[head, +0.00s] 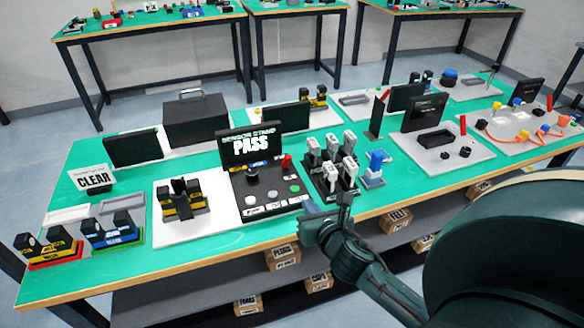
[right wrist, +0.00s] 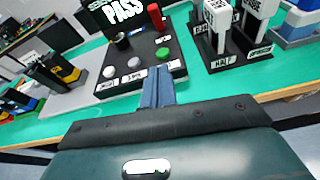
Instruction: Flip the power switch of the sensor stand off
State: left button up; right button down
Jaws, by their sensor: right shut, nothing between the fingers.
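The sensor stand (head: 262,192) is a black console on the green table, with a raised screen (head: 250,143) reading "SENSOR STAND PASS". Its deck carries a black knob, a red upright part (head: 287,161), a green button (head: 295,189) and pale round buttons, with white labels along the front. I cannot tell which part is the power switch. My right gripper (head: 310,208) is shut and empty at the stand's front right corner. In the right wrist view its fingers (right wrist: 157,76) are together and overlap the stand's front edge (right wrist: 134,84); contact is unclear. My left gripper is not in view.
A black rack of white-handled stamps (head: 333,178) stands close on the right, with a blue part (head: 375,165) beyond it. A white board (head: 195,222) with a black and yellow fixture lies left. Boxes sit on the shelf below the table.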

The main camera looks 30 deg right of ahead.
aim_at(297, 189)
jog(key=shift+w+d+r+n, duration=0.3)
jog(key=shift+d+r+n, duration=0.05)
jog(key=shift+n, duration=0.25)
jog(key=x, duration=0.9)
jog(key=shift+w+d, duration=0.1)
jog(key=shift+w, duration=0.3)
jog(key=shift+w+d+r+p, duration=0.2)
jog(key=shift+w+r, duration=0.15)
jog(key=shift+w, duration=0.2)
jog(key=shift+w+d+r+p, duration=0.15)
jog(key=shift+w+r, duration=0.2)
jog(key=shift+w, duration=0.25)
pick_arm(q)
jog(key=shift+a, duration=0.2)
pick_arm(e)
jog(key=shift+w+r, duration=0.25)
jog(key=shift+w, duration=0.35)
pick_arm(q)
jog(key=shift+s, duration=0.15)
pick_arm(e)
jog(key=shift+w, duration=0.15)
